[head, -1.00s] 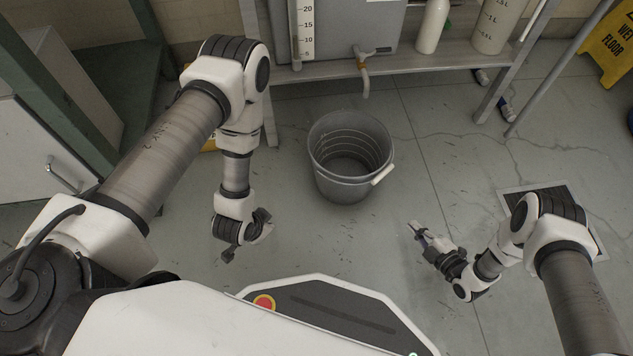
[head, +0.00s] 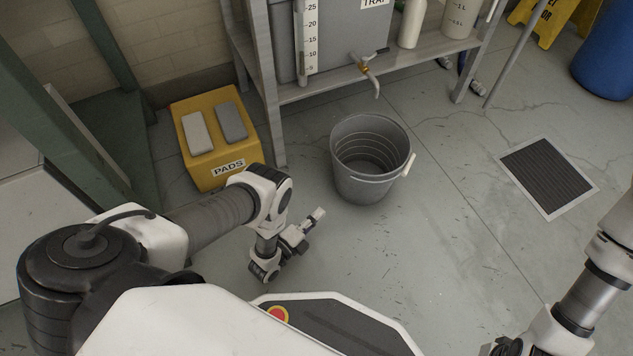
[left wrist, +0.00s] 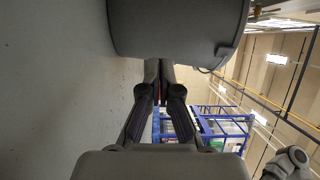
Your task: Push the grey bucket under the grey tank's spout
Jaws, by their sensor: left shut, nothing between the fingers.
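The grey bucket (head: 362,190) stands upright and empty on the floor, with a pale handle grip on its right side. The grey tank (head: 346,45) sits on a bench behind it. Its spout (head: 373,80) hangs over the bench's front edge, just behind the bucket's rim. My left gripper (head: 316,217) is low, left of and nearer than the bucket, and points toward it, apparently with a small gap. In the left wrist view the closed fingers (left wrist: 161,78) point at the bucket (left wrist: 180,28). My right gripper (head: 506,347) is cut off at the bottom edge.
A yellow pads box (head: 205,170) stands left of the bench leg (head: 270,115). A floor drain (head: 548,177) lies to the right. A blue drum (head: 605,60) and yellow wet-floor sign (head: 545,18) stand far right. The floor right of the bucket is clear.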

